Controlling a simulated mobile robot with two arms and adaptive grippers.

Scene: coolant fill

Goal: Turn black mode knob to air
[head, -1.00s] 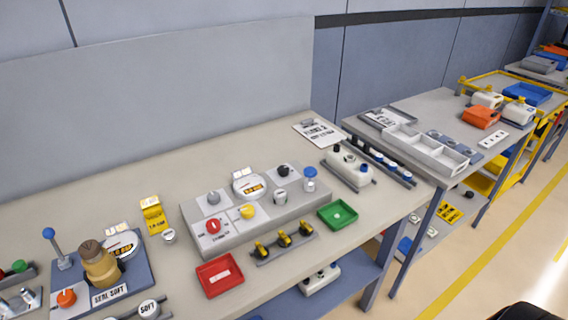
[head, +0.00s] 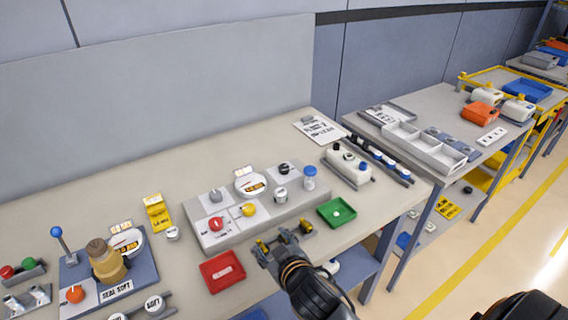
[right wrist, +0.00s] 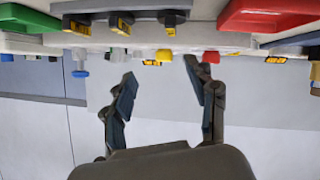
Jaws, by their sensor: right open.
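A black knob (head: 284,169) sits on a light plate at the far right of the grey control panel (head: 285,212) in the head view. The panel also carries a grey knob (head: 214,194), a red knob (head: 216,224), a yellow knob (head: 249,210) and a round gauge (head: 251,185). The black knob's setting is too small to read. My right gripper (head: 277,242) is in front of the panel, over the row of black and yellow pieces, apart from the knob. In the right wrist view the jaws (right wrist: 160,78) are spread and empty. My left gripper is not in view.
A red tray (head: 222,271) and a green tray (head: 337,212) lie on the bench (head: 110,190) near my right gripper. The seal station (head: 145,275) is at left.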

